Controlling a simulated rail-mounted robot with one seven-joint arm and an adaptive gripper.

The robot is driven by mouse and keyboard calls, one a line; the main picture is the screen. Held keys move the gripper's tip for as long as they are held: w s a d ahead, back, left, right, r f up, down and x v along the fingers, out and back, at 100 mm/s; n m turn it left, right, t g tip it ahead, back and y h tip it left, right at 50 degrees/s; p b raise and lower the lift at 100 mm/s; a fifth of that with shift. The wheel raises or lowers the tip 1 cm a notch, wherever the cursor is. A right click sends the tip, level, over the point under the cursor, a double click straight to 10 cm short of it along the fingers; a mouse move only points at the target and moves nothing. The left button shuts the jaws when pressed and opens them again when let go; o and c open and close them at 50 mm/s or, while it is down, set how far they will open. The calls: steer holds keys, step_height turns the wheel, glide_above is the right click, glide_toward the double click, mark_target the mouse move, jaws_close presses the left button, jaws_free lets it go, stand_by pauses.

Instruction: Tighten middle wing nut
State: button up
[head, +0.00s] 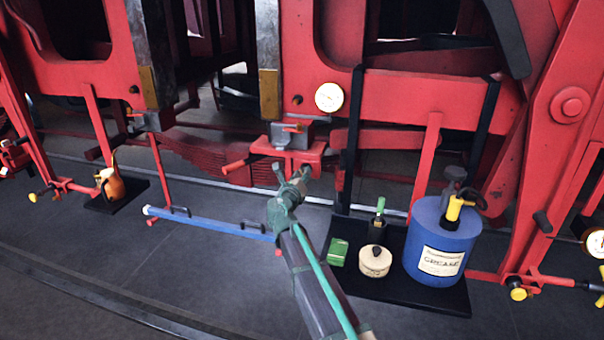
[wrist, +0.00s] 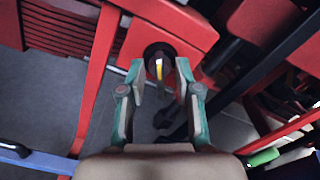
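In the wrist view a thin yellow piece (wrist: 159,68), seen nearly edge-on, stands in a dark round fitting (wrist: 160,58) on a red block; it looks like the middle wing nut. My gripper (wrist: 161,68) is open, with one green-and-grey finger on each side of the yellow piece. I cannot tell whether the fingers touch it. In the head view my gripper (head: 291,180) is in front of the middle red bracket (head: 303,152) and hides the nut. Similar yellow knobs show at the far left (head: 33,197) and lower right (head: 518,294).
A blue grease can (head: 440,245), a cream tin (head: 375,262) and a green box (head: 338,252) stand on a black mat right of my arm. A blue bar (head: 205,222) lies left. An orange oil can (head: 110,183) stands farther left. Red frame posts surround the bracket.

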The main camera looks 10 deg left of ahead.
steer(key=shift+w, duration=0.2)
jaws_close()
